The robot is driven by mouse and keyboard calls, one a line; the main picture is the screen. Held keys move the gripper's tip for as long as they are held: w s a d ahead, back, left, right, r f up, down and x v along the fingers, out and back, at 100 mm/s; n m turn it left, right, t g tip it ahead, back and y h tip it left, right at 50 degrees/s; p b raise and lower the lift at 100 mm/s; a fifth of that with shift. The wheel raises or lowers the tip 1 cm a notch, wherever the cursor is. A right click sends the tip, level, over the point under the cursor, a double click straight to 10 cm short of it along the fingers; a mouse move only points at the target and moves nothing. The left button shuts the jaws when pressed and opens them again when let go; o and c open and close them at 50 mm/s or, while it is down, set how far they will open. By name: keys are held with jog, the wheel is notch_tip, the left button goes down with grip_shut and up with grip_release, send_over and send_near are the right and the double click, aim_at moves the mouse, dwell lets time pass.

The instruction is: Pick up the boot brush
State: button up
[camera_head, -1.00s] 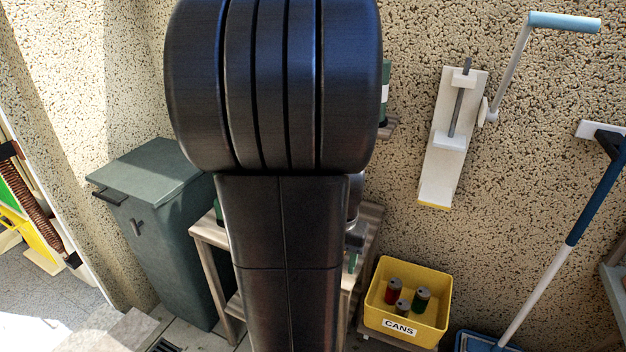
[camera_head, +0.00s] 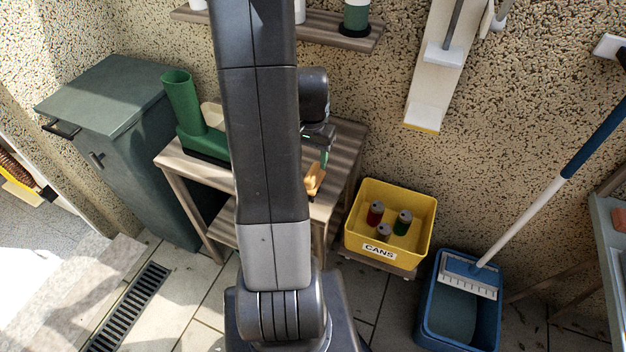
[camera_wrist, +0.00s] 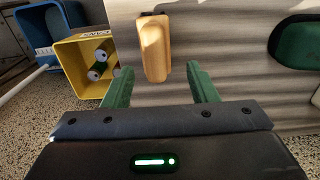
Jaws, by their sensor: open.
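The boot brush (camera_wrist: 154,48), with a yellow-brown wooden back, lies on the wooden bench. In the wrist view it is ahead of my gripper (camera_wrist: 160,84), in line with the gap between the two green fingers. My gripper is open and empty, and the fingers do not reach around the brush. In the head view the brush (camera_head: 314,178) shows at the right part of the bench top, just below my gripper (camera_head: 325,155). Much of the bench (camera_head: 345,140) is hidden behind my arm there.
A green boot (camera_head: 180,105) stands on the bench's left. A dark green bin (camera_head: 110,110) is left of the bench. A wall shelf (camera_head: 340,30) is above.

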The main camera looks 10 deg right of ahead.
aim_at(313, 171)
jog(key=shift+s+d+f+p, duration=0.15)
jog(key=shift+f+p, duration=0.1)
jog(key=shift+f, duration=1.2)
jog(key=shift+s+d+f+p, duration=0.1)
jog(key=shift+f+p, duration=0.15)
jog(key=shift+f, duration=1.15)
grip_shut()
jog(key=shift+r+b, duration=0.4)
jog(key=shift+r, duration=4.65)
jog(key=c, duration=0.7)
grip_release()
jog(key=shift+c, duration=1.3)
